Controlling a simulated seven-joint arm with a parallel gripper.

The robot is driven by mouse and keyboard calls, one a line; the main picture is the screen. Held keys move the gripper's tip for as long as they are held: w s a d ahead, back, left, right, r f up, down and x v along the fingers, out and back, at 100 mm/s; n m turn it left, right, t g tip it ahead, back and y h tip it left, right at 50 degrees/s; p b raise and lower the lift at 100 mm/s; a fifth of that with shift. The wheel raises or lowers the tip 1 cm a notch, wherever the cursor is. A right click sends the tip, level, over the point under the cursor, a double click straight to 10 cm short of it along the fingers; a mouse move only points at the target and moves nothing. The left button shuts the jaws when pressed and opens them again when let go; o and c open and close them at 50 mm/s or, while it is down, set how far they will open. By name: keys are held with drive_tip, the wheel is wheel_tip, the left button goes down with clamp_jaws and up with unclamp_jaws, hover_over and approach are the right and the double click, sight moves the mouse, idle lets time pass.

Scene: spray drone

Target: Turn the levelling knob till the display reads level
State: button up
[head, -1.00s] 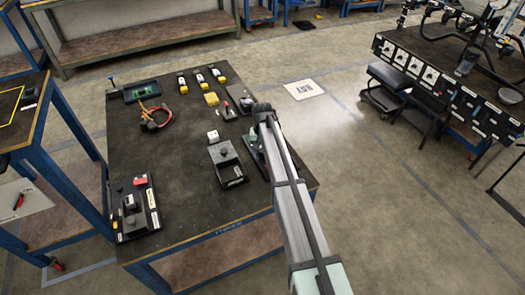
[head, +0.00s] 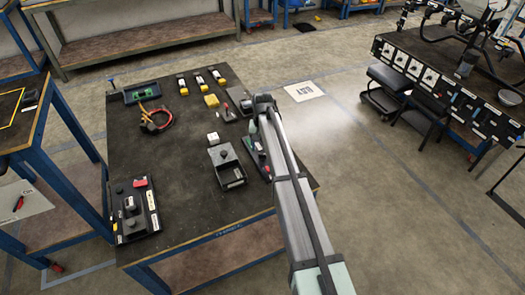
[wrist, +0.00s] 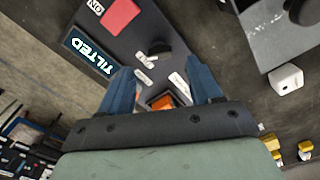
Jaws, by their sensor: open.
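In the wrist view a dark panel lies below my gripper. Its display (wrist: 88,52) reads "TILTED". A dark round knob (wrist: 158,47) stands on the panel, beyond my fingertips and apart from them. My gripper (wrist: 163,78) is open, with one blue finger on each side and nothing held. An orange part (wrist: 162,101) shows low between the fingers, partly hidden by my gripper body. In the head view the panel (head: 258,152) is at the table's right side, largely covered by my arm.
A red block (wrist: 121,15) sits on the same panel. A white cube (wrist: 286,79) and a grey box (head: 227,170) stand beside it. Another panel with knobs (head: 134,212) is at the front left. The middle of the table (head: 170,165) is clear.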

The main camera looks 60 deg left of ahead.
sight(263, 154)
wheel_tip(263, 154, up, 9)
idle(0.3)
drive_tip(key=shift+f, duration=0.1)
idle(0.4)
